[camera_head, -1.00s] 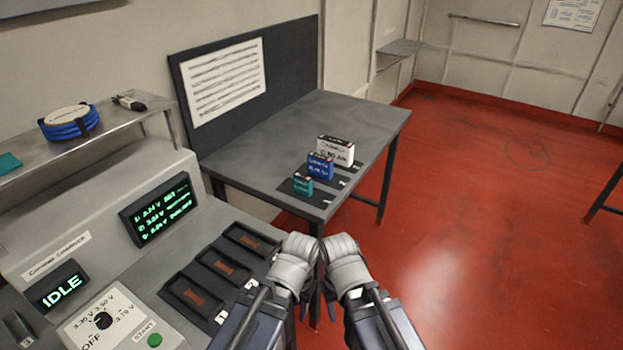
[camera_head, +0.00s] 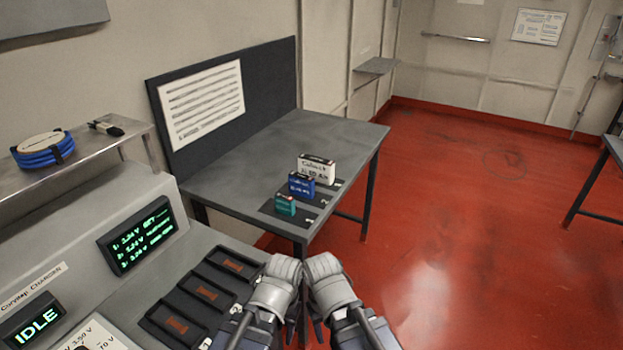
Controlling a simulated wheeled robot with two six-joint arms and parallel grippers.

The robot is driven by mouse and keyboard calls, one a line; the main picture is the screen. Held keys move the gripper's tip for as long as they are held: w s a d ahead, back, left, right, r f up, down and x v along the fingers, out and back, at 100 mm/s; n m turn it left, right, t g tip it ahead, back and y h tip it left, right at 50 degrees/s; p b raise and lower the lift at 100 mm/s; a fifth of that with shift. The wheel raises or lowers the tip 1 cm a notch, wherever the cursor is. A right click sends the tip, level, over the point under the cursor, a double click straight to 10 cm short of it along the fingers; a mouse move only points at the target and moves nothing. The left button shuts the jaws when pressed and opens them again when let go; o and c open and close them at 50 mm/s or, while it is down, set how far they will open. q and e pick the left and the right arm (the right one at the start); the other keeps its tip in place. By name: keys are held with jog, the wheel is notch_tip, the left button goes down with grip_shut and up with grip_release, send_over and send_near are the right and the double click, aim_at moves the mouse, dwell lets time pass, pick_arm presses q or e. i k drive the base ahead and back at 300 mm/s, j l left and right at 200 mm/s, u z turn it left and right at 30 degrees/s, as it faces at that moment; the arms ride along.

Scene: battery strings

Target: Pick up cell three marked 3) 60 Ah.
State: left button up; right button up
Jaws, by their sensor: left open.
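Three box-shaped cells stand in a row on the grey table: a white one (camera_head: 317,171) at the back, a smaller blue one (camera_head: 302,186) in the middle, and a small teal one (camera_head: 285,205) in front. Their writing is too small to tell which is marked 3) 60 Ah. My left gripper (camera_head: 284,277) is open, low in the picture, in front of the table's near corner and well apart from the cells. My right gripper (camera_head: 325,274) is close beside it on the right. Its fingers are hidden, so I cannot tell its state.
The grey table (camera_head: 231,185) has a dark back panel with a lined sheet. At left, the charger (camera_head: 60,235) reads IDLE and has three dark bays (camera_head: 205,293) without cells. A shelf (camera_head: 90,150) holds a blue cable coil.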

aim_at(322, 170)
jog(key=i+l, duration=0.15)
jog(key=l, duration=0.2)
jog(key=i+l, duration=0.2)
jog(key=i+l+u, duration=0.1)
jog(key=l, duration=0.35)
jog(key=i+l, duration=0.2)
jog(key=i+l+u, duration=0.05)
jog(key=l, duration=0.05)
